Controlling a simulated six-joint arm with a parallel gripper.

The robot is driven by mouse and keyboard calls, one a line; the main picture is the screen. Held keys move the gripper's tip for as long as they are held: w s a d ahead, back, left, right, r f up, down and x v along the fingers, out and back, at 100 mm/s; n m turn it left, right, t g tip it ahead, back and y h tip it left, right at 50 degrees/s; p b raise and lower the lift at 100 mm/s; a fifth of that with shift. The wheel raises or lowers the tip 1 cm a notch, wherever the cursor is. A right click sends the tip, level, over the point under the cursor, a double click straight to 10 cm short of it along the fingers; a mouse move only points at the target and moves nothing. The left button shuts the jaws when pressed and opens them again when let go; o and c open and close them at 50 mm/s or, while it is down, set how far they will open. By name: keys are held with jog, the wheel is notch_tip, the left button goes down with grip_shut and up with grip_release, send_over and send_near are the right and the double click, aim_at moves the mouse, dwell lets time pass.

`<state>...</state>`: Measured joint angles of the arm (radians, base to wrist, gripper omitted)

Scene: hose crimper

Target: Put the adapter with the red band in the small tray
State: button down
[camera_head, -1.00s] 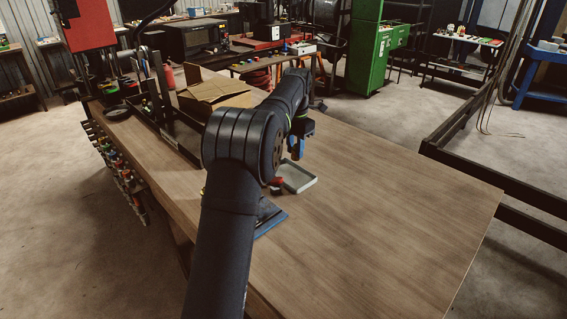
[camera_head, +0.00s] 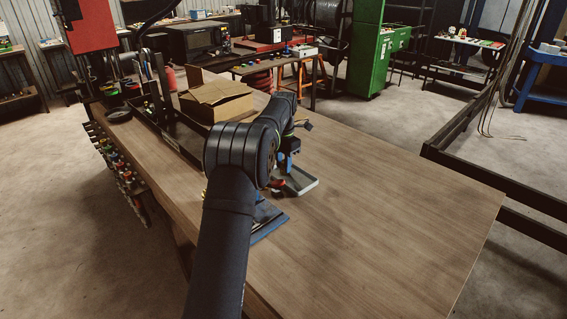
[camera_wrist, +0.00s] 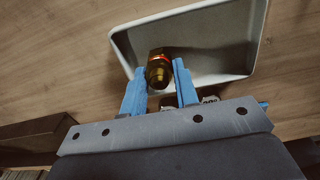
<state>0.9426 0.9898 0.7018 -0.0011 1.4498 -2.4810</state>
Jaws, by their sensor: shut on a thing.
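In the wrist view, a brass adapter with a red band (camera_wrist: 158,70) sits between the blue fingertips of my gripper (camera_wrist: 157,76). The gripper is shut on it. The small tray (camera_wrist: 225,75) lies just beyond the fingertips, and the adapter appears over its near left part. I cannot tell how high the adapter is above the tray floor. In the head view, the grey tray (camera_head: 303,187) is on the wooden table, partly hidden by my arm and gripper (camera_head: 283,170). The adapter cannot be made out there.
An open cardboard box (camera_head: 217,98) stands on the table behind my arm. A blue flat item (camera_head: 268,222) lies near the table's front left edge. A red item (camera_head: 277,184) shows beside the tray. The table's right side (camera_head: 400,220) is clear.

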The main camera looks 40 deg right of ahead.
jog(key=c, duration=1.1)
grip_release()
jog(key=shift+f, duration=0.15)
notch_tip(320, 180, up, 12)
jog(key=shift+r, duration=0.15)
jog(key=shift+f, duration=4.05)
